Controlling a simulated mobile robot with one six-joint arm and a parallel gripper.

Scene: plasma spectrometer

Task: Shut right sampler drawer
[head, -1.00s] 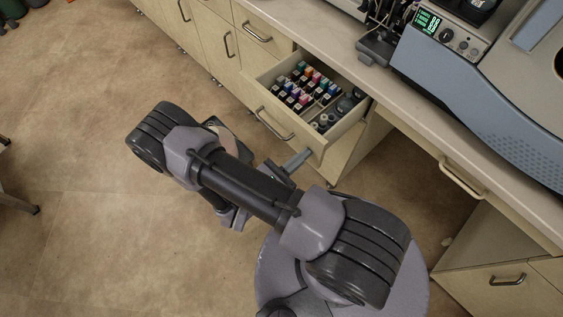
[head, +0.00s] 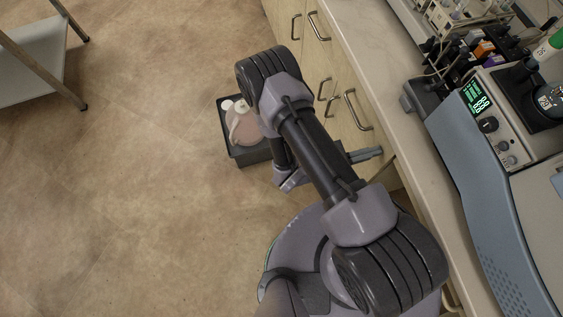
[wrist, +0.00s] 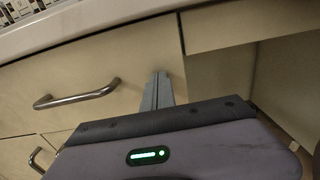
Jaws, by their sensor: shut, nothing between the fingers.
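The right sampler drawer's beige front (head: 342,118) sits under the countertop edge in the head view, with no opening or contents showing. Its front (wrist: 110,60) and its curved metal handle (wrist: 77,95) also show in the wrist view. The front looks flush or nearly flush with the cabinet; a small gap cannot be ruled out. My gripper (head: 378,152) is shut and empty, near the right end of the front. In the wrist view its fingertips (wrist: 160,78) are against or very close to the front, right of the handle.
The countertop (head: 385,75) overhangs the drawer and carries the blue-grey spectrometer (head: 455,170). A dark bin (head: 238,148) stands on the floor left of my arm. Open floor lies to the left, with a metal-legged table (head: 30,60) at the far upper left.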

